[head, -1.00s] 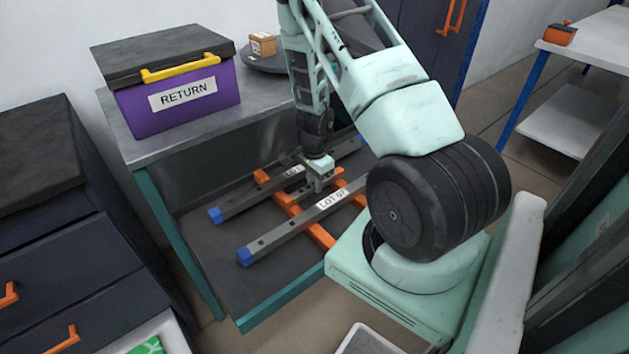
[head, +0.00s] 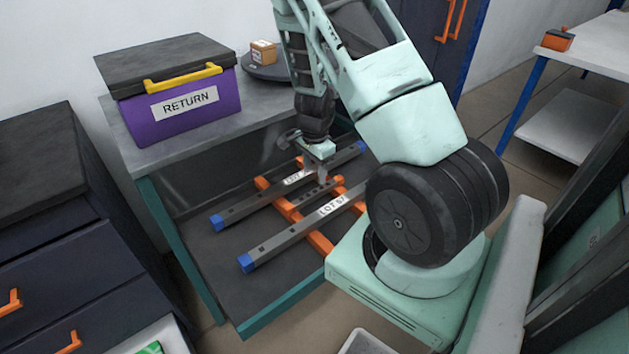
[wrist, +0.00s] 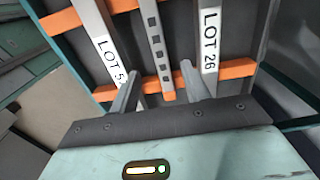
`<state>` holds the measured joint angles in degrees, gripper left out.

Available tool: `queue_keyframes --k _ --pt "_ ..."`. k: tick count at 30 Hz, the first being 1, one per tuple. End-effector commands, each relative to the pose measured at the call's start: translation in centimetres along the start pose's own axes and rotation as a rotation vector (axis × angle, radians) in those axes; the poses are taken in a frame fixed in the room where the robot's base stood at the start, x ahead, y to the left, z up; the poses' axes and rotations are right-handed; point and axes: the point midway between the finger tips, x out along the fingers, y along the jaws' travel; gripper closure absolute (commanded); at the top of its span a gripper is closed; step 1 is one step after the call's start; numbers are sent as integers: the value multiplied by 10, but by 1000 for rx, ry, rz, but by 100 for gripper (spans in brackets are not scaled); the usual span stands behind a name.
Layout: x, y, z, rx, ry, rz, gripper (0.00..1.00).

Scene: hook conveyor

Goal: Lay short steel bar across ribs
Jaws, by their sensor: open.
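The short steel bar (wrist: 156,45) is grey with a row of square holes. In the wrist view it lies across the two orange ribs (wrist: 238,68), between two long labelled bars. Its near end reaches just past the nearer rib. In the head view the short bar (head: 314,195) shows small and dark between the long bars, over the ribs (head: 319,241). My gripper (wrist: 160,82) is open, with one finger on each side of the short bar in the wrist view and no visible grip on it. In the head view my gripper (head: 315,172) is above the bars.
Two long bars with blue ends, one labelled LOT 26 (head: 252,204) and the other LOT 5-something (head: 285,240), flank the short bar. A purple RETURN box (head: 183,105) stands on the grey bench behind, with a small cardboard box (head: 263,51). The dark tray's left front (head: 215,285) is bare.

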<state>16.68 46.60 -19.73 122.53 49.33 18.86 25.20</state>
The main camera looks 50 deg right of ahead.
Motion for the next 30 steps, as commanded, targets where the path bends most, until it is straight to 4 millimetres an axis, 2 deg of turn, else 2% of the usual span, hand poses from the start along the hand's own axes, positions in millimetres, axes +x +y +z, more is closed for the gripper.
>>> queue_keyframes --k 1,6,12,18,30 --pt "-16 -1 0 -3 2 -4 53" --pt "-55 0 0 -2 1 -3 53" --pt "-88 0 0 -1 0 -2 53" --pt "-101 0 0 1 0 0 53" --pt "-102 0 0 1 0 1 53"
